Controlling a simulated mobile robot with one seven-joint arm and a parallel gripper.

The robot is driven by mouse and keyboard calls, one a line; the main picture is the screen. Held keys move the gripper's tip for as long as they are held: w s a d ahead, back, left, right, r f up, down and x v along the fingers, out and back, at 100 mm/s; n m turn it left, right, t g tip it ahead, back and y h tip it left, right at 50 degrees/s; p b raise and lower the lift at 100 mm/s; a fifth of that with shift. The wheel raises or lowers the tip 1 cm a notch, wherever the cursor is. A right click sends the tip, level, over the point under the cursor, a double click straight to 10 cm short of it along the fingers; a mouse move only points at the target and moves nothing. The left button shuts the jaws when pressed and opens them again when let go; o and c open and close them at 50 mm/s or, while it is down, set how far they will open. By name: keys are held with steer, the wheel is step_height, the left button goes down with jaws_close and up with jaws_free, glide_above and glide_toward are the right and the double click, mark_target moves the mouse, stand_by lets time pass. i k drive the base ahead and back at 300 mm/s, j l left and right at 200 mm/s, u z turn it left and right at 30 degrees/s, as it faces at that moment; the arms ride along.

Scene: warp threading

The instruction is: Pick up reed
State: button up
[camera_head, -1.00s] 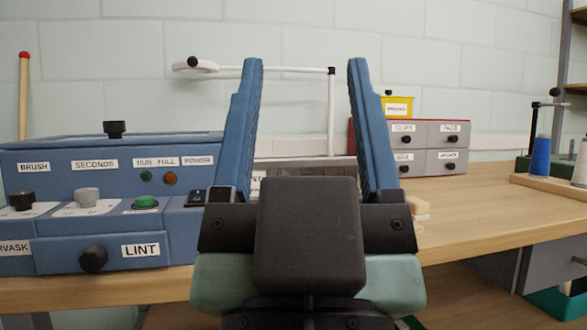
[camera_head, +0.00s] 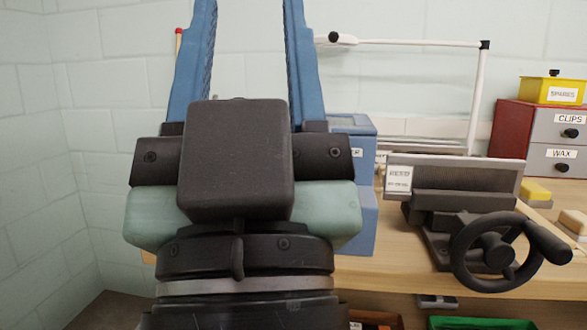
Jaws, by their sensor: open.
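The reed (camera_head: 455,171) is a wide, flat grey plate with a pale frame and a white REED label (camera_head: 398,178) at its left end. It sits upright at the dark vise (camera_head: 437,232), right of centre in the head view. Its lower edge meets the vise jaws. My gripper (camera_head: 248,40) is open and empty, its two blue fingers pointing up and running off the top of the picture. It is left of the reed and apart from it. The fingertips are out of frame.
The vise's black handwheel (camera_head: 492,252) juts out in front, below the reed. A white rod frame (camera_head: 476,95) stands behind the reed. At right are a drawer unit (camera_head: 515,130), a yellow SPARES box (camera_head: 553,91) and small blocks. My gripper mostly hides a blue machine (camera_head: 352,150).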

mark_target(452, 174)
steer(key=l+u, duration=0.2)
steer(key=l, duration=0.3)
steer(key=l+u, duration=0.2)
steer(key=l, duration=0.25)
steer(key=k+l+u, duration=0.2)
steer(key=l, duration=0.25)
steer(key=l+u, duration=0.2)
steer(key=l, duration=0.3)
steer(key=k+l+u, duration=0.2)
steer(key=l, duration=0.2)
steer(key=k+l, duration=0.1)
steer(key=l, duration=0.3)
steer(key=k+l, duration=0.1)
steer(key=l, duration=0.25)
steer(key=k+l, duration=0.1)
steer(key=l, duration=0.3)
steer(key=k+l, duration=0.15)
steer(key=l, duration=0.25)
steer(key=k+l, duration=0.1)
steer(key=l, duration=0.3)
